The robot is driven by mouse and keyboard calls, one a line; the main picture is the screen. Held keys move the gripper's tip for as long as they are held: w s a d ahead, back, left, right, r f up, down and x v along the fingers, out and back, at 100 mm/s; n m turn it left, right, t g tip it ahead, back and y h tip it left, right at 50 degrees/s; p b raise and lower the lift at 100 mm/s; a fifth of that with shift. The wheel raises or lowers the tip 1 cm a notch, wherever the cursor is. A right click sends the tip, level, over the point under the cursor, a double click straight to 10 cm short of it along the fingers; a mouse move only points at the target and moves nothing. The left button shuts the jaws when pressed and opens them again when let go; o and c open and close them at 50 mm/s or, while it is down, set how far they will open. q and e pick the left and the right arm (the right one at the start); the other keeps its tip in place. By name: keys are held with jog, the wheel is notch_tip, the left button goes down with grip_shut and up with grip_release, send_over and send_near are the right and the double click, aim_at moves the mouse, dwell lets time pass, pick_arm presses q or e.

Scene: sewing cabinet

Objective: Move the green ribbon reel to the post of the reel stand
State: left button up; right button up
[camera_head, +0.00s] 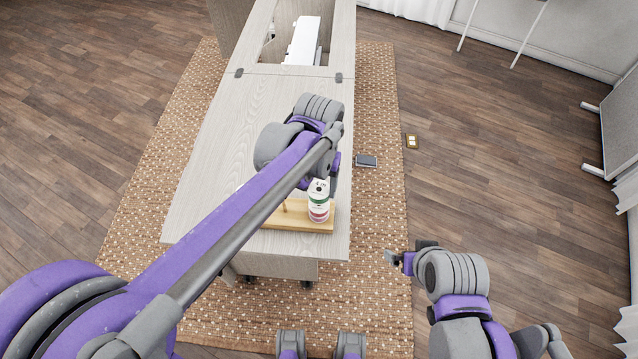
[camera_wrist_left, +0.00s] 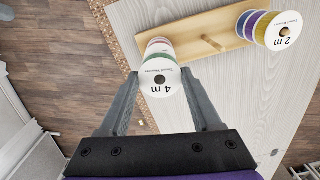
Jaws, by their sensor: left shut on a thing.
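The green ribbon reel (camera_wrist_left: 163,84), with a white face marked "4 m", is between the fingers of my left gripper (camera_wrist_left: 160,76), which is shut on it. In the head view the green reel (camera_head: 319,187) is over the right end of the wooden reel stand (camera_head: 285,222). A pink-red reel (camera_head: 318,213) is directly below it, in line with it. I cannot tell whether the green reel touches it or is around a post. A bare wooden post (camera_wrist_left: 213,43) stands mid-stand. My right gripper (camera_head: 393,258) is away from the stand, right of the cabinet; its jaws are unclear.
A stack of purple, yellow and blue reels (camera_wrist_left: 268,28), its end marked "2 m", is at the stand's other end. The pale cabinet top (camera_head: 215,165) is largely clear. A white sewing machine (camera_head: 303,42) is in the far opening. A grey pedal (camera_head: 367,161) lies on the rug.

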pick_arm(q)
jog(key=shift+f+b, duration=0.95)
jog(key=shift+f, duration=0.55)
jog(key=o, duration=1.4)
notch_tip(320, 180, up, 11)
jog(key=shift+p, duration=0.45)
jog(key=shift+f, duration=0.1)
jog(key=s+a+f+n+t+p, duration=0.1)
jog(key=s+a+f+t, duration=0.1)
jog(key=s+a+f, duration=0.2)
jog(key=s+a+f+n+t+p, duration=0.1)
jog(key=s+a+f+t, duration=0.2)
jog(key=s+a, duration=0.7)
jog(key=shift+a+f+n, duration=0.4)
jog(key=shift+a+f, duration=0.1)
jog(key=shift+a, duration=0.25)
